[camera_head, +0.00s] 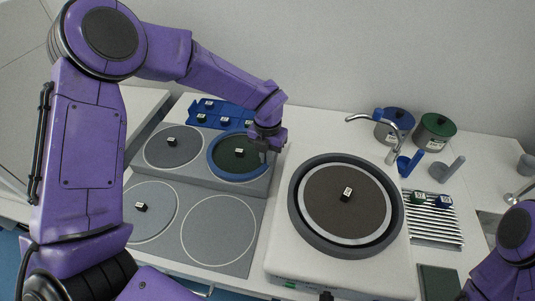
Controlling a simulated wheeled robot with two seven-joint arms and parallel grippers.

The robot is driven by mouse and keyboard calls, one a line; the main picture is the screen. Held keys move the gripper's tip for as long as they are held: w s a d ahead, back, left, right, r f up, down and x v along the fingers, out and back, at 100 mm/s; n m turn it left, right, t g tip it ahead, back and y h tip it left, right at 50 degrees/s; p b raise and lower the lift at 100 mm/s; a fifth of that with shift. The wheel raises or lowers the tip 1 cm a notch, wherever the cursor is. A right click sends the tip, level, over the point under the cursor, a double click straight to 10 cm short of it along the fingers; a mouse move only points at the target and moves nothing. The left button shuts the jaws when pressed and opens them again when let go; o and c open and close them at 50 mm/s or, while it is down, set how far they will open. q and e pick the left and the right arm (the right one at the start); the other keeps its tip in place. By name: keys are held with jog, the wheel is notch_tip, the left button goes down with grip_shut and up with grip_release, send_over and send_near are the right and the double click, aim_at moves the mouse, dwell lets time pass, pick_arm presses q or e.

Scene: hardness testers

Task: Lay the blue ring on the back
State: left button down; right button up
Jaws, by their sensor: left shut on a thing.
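The blue ring (211,163) is at the right of the raised back step (190,178) of the grey stepped board. It surrounds a dark green disc (231,163) that has a small black labelled block (239,153) on it. My left gripper (264,145) is at the ring's right rim, pointing down, and is shut on it. The fingertips and part of the right rim are hidden by the gripper. I cannot tell whether the ring rests flat on the step or is slightly above it. My right gripper is out of view; only a purple arm part shows at lower right.
A grey disc (185,142) is at the back step's left. The lower front step (188,247) has two outlined circles. A blue rack (207,111) stands behind.

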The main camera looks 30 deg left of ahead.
pick_arm(q)
jog(key=shift+s+r, duration=0.25)
jog(key=shift+s, duration=0.05)
jog(key=shift+w+f, duration=0.2)
jog(key=shift+f, duration=0.25)
jog(key=shift+f+b, duration=0.35)
jog(key=shift+b, duration=0.1)
jog(key=c, duration=1.1)
grip_release()
jog(key=shift+c, duration=0.2)
jog(key=shift+r, duration=0.1)
